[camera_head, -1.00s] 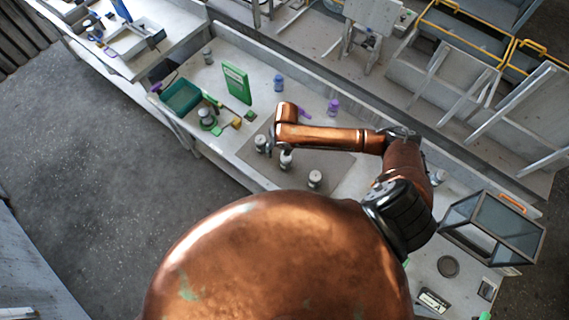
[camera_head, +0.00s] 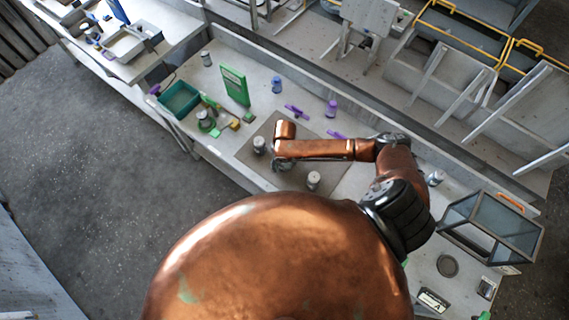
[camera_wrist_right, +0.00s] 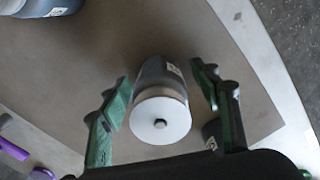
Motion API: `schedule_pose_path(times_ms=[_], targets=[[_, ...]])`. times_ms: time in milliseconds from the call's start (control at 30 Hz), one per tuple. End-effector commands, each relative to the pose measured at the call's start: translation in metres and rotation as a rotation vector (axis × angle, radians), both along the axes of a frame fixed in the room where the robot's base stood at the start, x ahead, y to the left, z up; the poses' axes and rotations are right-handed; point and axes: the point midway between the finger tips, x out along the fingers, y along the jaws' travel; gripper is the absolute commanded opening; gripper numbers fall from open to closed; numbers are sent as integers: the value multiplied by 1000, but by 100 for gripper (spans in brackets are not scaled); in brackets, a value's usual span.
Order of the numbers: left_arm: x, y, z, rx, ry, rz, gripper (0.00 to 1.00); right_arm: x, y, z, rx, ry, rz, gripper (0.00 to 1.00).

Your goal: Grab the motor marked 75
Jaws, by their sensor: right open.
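Several grey cylindrical motors with pale caps stand on a grey-brown mat (camera_head: 252,158). In the head view one motor (camera_head: 259,145) stands left of my right gripper (camera_head: 283,164) and another motor (camera_head: 314,180) stands to its lower right. In the right wrist view a motor with a round white cap (camera_wrist_right: 160,112) stands between the spread green fingers of my open right gripper (camera_wrist_right: 163,103), with gaps at both sides. It bears a small label, too small to read. No 75 is legible on any motor. In the head view my arm mostly hides this middle motor. My left gripper is not in view.
In the wrist view another motor (camera_wrist_right: 40,6) stands at the top left, and one (camera_wrist_right: 211,131) is partly behind the right finger. A green bin (camera_head: 180,99), green panel (camera_head: 235,86) and purple parts (camera_head: 331,108) share the bench. A glass-sided box (camera_head: 492,228) stands right.

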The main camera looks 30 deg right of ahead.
Motion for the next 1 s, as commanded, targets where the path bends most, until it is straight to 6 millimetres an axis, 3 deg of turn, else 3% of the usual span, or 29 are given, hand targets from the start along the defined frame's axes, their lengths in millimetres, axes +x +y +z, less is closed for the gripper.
schedule_pose_path(times_ms=[67,833,1000], targets=[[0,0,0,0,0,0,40,0,0,0,0,0,0,56],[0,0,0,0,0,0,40,0,0,1,-1,0,-1,3],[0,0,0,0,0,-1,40,1,0,1,0,-1,0,1]])
